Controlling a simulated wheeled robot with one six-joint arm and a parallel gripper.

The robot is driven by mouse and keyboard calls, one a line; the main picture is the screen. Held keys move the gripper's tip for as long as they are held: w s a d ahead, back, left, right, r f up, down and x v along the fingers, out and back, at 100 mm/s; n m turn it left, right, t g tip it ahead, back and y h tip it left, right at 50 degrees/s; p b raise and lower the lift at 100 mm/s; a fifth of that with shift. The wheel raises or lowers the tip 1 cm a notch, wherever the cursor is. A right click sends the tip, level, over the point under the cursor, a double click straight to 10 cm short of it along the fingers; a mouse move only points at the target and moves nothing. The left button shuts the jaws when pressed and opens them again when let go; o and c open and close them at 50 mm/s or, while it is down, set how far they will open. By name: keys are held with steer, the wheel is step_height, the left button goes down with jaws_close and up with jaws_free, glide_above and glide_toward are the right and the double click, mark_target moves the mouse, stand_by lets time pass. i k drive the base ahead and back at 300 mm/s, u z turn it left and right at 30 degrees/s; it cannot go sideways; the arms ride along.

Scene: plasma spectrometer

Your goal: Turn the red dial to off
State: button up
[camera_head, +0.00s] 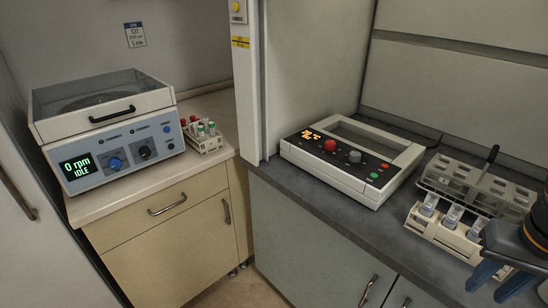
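The red dial (330,146) sits on the black sloped panel of a white boxy device (330,188) on the dark grey counter. A grey dial (354,157) is to its right, and an orange lit display (311,135) is to its left. The red dial's pointer and markings are too small to read. My gripper (500,284) is at the lower right edge, partly cut off, with blue fingers pointing down-left. Its fingers are apart with nothing visible between them. It is well to the right of and nearer than the red dial, not touching it.
A grey tube rack (476,184) and a white rack with clear vials (448,234) stand between my gripper and the device. A centrifuge (105,125) reading "0 rpm IDLE" and a small tube rack (205,140) stand on the left counter. The dark counter's front strip is clear.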

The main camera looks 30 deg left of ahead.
mark_target(330, 145)
steer(key=u, duration=0.45)
steer(key=k, duration=0.4)
steer(key=u, duration=0.5)
steer(key=i, duration=0.45)
steer(key=z, duration=0.1)
steer(key=k, duration=0.85)
steer(key=u, duration=0.7)
steer(key=i, duration=1.25)
steer(key=u, duration=0.1)
